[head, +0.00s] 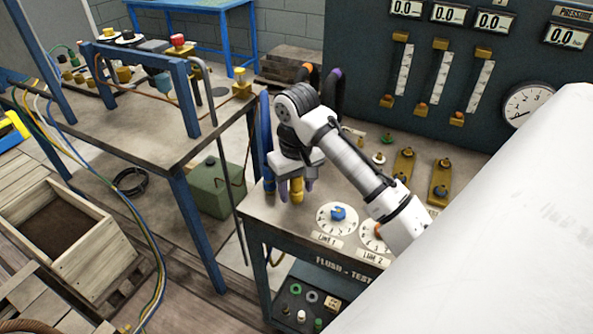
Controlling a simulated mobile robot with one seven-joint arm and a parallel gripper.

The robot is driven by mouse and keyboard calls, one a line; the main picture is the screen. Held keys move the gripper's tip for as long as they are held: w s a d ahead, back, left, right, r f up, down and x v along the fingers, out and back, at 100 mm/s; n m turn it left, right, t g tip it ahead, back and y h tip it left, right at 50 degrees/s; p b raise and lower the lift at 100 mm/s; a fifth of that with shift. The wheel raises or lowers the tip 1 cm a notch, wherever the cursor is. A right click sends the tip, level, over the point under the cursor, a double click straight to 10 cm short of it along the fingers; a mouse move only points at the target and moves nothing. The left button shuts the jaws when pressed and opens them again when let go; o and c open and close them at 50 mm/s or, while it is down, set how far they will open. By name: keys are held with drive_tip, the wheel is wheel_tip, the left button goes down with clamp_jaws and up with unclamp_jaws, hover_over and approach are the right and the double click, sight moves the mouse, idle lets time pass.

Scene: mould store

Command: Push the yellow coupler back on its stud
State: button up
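My gripper (296,188) points down over the left front corner of the flush-test bench. Its fingers stand on either side of a yellow, brass-like coupler (297,191). Whether they press on it or only flank it I cannot tell. The coupler looks roughly upright, low at the bench top. Its stud is not clearly visible, so I cannot tell how it sits on it. A blue hose with a blue coupler (268,186) stands just left of my gripper.
The bench (265,215) carries dials, including one with a blue knob (338,213), and brass fittings (403,165). Behind are hoses with orange (307,69) and purple ends. A gauge panel (360,60) closes the back. A worktable (150,140) with a blue frame stands left.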

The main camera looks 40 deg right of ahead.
wheel_tip(320, 180, up, 14)
drive_tip(key=shift+f, duration=0.1)
idle(0.7)
idle(0.4)
